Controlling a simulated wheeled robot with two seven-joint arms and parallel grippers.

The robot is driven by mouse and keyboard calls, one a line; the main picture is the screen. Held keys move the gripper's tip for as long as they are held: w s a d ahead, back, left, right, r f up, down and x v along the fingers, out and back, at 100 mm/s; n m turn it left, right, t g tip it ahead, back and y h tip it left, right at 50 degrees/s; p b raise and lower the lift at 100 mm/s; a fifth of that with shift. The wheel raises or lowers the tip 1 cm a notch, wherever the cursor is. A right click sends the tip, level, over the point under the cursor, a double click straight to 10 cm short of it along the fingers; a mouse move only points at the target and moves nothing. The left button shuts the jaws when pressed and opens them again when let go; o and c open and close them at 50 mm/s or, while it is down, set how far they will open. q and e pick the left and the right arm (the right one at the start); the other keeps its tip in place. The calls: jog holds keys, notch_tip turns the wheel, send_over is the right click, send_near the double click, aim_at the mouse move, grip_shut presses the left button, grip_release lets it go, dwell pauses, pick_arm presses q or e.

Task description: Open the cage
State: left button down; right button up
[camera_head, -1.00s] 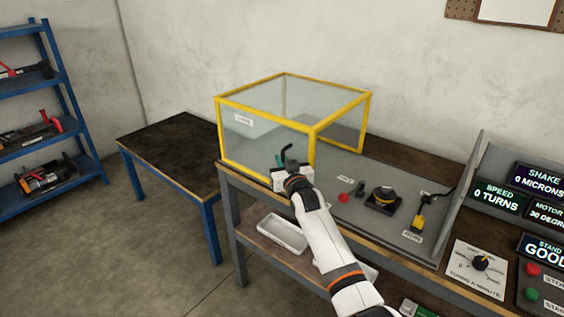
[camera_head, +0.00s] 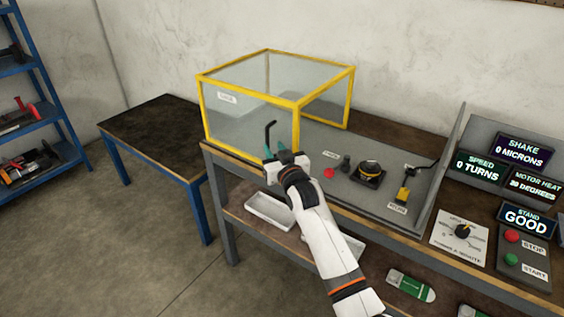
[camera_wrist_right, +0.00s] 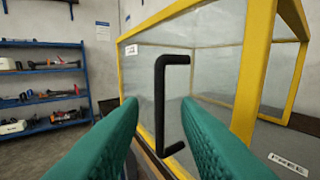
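The cage (camera_head: 297,107) is a clear box with a yellow frame, standing on the left part of the workbench. In the right wrist view its yellow frame (camera_wrist_right: 250,75) and front panel fill the right side. A black bracket-shaped handle (camera_wrist_right: 159,105) is on its front; it also shows in the head view (camera_head: 268,137). My right gripper (camera_head: 278,157) is in front of the cage at the handle. In the right wrist view its green fingers (camera_wrist_right: 160,112) are apart, with the handle showing in the gap between them. Contact is not visible. My left gripper is not in view.
Right of the cage on the bench (camera_head: 385,215) are a red button (camera_head: 329,173), a black and yellow round device (camera_head: 369,171) and a yellow tool (camera_head: 402,194). Display screens and a control panel stand farther right. A dark side table (camera_head: 150,135) stands left.

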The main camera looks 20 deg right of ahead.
jog(key=s, duration=0.5)
jog(key=shift+s+d, duration=0.2)
jog(key=shift+s, duration=0.1)
jog(key=s+f+g, duration=0.2)
jog(key=f, duration=0.8)
jog(key=s+f+g, duration=0.2)
jog(key=f, duration=0.8)
jog(key=s+f+g, duration=0.3)
jog(key=s+f, duration=0.4)
jog(key=f, duration=0.4)
jog(key=s+f+g, duration=0.2)
jog(key=s+f, duration=0.5)
jog(key=f, duration=0.4)
jog(key=s+d+f+g, duration=0.1)
jog(key=s+f, duration=0.5)
jog(key=s, duration=0.7)
jog(key=s+d+f+n+g, duration=0.1)
jog(key=s+f+g, duration=0.3)
jog(key=s, duration=1)
jog(key=s+d+f+g+h, duration=0.1)
jog(key=s+d+f+g, duration=0.1)
jog(key=s+f, duration=0.6)
jog(key=s+g, duration=0.1)
jog(key=s, duration=0.4)
jog(key=shift+s+d+f+n, duration=0.15)
jog(key=shift+d+f+n, duration=0.05)
jog(key=shift+f+n, duration=0.1)
jog(key=shift+a, duration=0.15)
